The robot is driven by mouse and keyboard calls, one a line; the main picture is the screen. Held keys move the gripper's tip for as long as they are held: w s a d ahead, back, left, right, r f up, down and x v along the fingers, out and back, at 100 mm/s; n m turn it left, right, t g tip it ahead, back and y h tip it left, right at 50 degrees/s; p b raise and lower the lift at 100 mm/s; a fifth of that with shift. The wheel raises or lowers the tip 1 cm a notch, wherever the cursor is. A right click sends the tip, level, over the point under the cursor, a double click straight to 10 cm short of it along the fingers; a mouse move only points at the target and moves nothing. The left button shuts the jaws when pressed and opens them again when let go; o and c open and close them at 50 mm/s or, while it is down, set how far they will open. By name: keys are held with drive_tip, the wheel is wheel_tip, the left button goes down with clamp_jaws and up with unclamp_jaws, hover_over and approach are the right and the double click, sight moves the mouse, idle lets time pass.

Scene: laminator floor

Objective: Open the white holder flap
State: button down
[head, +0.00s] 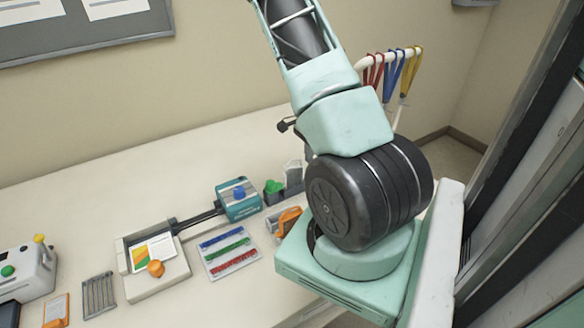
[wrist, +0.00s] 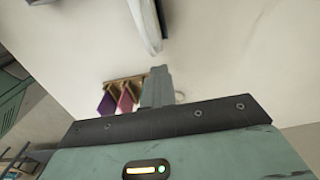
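I cannot pick out the white holder flap for sure in either view. My gripper is outside the head view, since my arm rises out of the top edge. In the wrist view my gripper (wrist: 158,85) shows as a narrow grey finger shape against a pale surface, and the gap between the fingers cannot be made out. A white curved part (wrist: 146,25) hangs above it, apart from it.
The counter (head: 110,205) holds a paper trimmer (head: 181,270), a tray of coloured strips (head: 226,250), a teal box (head: 238,203) and an orange item (head: 288,222). Lanyards (head: 389,75) hang from a white rail. A wooden rack (wrist: 126,82) with purple and red pieces shows in the wrist view.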

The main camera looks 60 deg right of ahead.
drive_tip(key=shift+s+d+f+b, duration=0.25)
drive_tip(key=shift+d+f+b, duration=0.15)
drive_tip(key=shift+f+b, duration=0.2)
idle(0.3)
drive_tip(key=c, duration=1.6)
unclamp_jaws()
drive_tip(key=shift+c, duration=0.2)
wheel_tip(320, 180, up, 8)
drive_tip(key=s+d+p, duration=0.1)
drive_tip(key=d+p, duration=0.1)
drive_tip(key=p, duration=0.4)
drive_tip(key=shift+s+d, duration=0.1)
